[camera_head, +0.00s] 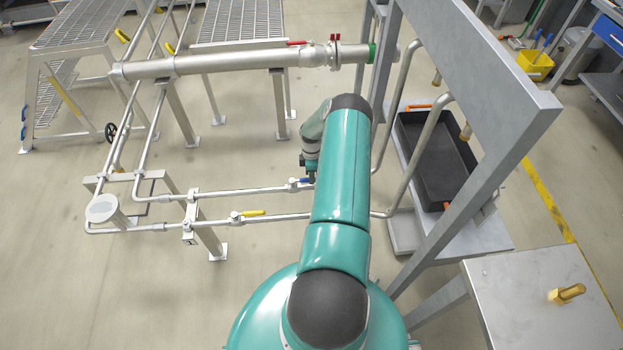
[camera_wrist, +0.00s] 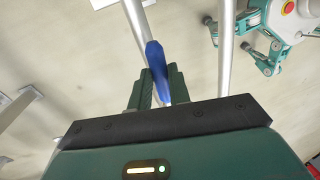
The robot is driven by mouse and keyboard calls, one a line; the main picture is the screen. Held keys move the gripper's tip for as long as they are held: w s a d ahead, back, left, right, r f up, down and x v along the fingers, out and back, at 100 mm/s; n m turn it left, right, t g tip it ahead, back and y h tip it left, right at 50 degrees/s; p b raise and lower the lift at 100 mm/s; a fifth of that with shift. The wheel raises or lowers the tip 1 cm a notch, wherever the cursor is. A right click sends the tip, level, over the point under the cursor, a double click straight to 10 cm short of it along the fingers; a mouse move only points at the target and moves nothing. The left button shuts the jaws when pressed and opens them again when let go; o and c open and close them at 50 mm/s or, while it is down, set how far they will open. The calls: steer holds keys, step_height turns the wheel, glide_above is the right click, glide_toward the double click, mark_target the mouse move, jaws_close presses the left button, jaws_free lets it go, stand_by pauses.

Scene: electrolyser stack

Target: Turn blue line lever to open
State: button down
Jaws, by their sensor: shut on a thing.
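The blue lever (camera_head: 306,180) sits on a valve on the upper of two thin horizontal pipes (camera_head: 250,190), left of my arm. In the wrist view the blue lever (camera_wrist: 155,58) lies between my two dark green fingers, close over the pipe and roughly along it. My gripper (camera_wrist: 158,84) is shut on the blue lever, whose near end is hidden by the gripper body. In the head view my gripper (camera_head: 311,172) shows only partly, beside my arm.
A yellow lever (camera_head: 252,212) sits on the lower thin pipe. A thick pipe (camera_head: 220,62) with a red lever (camera_head: 297,43) runs behind. A grey frame (camera_head: 470,60) and black tray (camera_head: 436,165) stand right of my arm.

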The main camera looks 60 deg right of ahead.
steer(key=shift+w+d+r+n, duration=0.1)
steer(key=shift+w+d+n, duration=0.2)
steer(key=shift+n, duration=0.1)
steer(key=c, duration=1.3)
jaws_free()
steer(key=shift+s, duration=0.1)
step_height(320, 180, up, 14)
steer(key=w+d, duration=0.1)
steer(key=d, duration=0.1)
steer(key=shift+w+f, duration=0.25)
steer(key=shift+w, duration=0.15)
